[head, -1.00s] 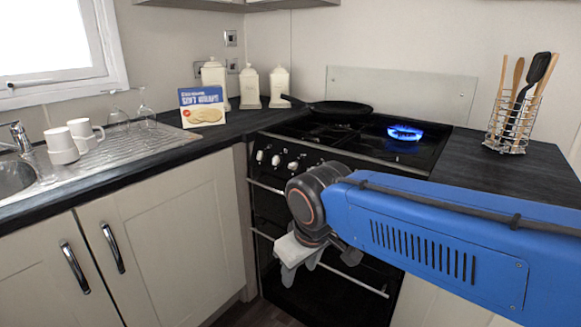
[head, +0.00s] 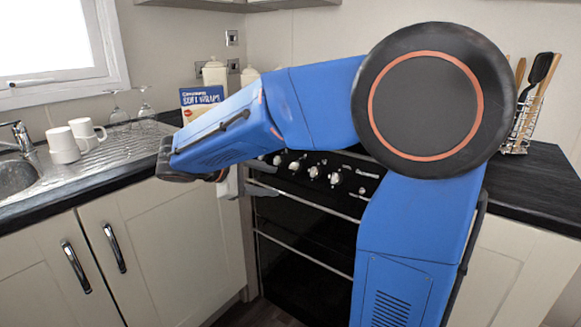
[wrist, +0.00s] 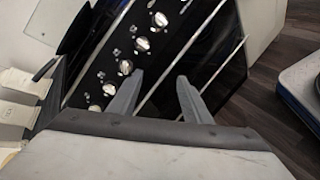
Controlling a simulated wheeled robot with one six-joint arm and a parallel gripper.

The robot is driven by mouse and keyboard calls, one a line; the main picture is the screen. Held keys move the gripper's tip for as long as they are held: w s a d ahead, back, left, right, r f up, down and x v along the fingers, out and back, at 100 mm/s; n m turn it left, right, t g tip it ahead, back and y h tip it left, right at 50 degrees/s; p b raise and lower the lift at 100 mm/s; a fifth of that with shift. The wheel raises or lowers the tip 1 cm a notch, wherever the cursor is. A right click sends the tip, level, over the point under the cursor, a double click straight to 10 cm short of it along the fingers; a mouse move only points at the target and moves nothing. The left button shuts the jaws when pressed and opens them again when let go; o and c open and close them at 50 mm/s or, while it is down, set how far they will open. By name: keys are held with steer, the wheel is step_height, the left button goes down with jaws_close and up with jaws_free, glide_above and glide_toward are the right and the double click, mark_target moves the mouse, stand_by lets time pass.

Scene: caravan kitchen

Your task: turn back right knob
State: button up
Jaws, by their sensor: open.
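The black stove's front panel carries a row of silver knobs (head: 314,172), partly covered by my arm in the head view. The row (wrist: 125,67) runs diagonally in the wrist view, just beyond my fingers. I cannot tell which knob is the back right one. My gripper (head: 270,179) is in front of the stove's left part, with its fingers pointing right. In the wrist view its grey fingers (wrist: 158,82) are apart with nothing between them. No finger visibly touches a knob. The burners are hidden behind my arm in the head view.
Oven handle bars (wrist: 180,62) run below the knobs. A dark pan (wrist: 76,32) and pale canisters (wrist: 20,82) show at the left of the wrist view. Mugs (head: 63,146) stand by the sink at left. A utensil rack (head: 518,132) is at right, partly hidden.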

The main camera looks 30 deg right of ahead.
mark_target(293, 166)
steer(key=w+a+r+n+t+h, duration=0.1)
steer(key=w+a+r+h, duration=0.15)
steer(key=w, duration=0.35)
steer(key=x, duration=1.6)
steer(key=shift+w+d+f, duration=0.2)
steer(key=shift+w+f, duration=0.05)
steer(key=c, duration=1)
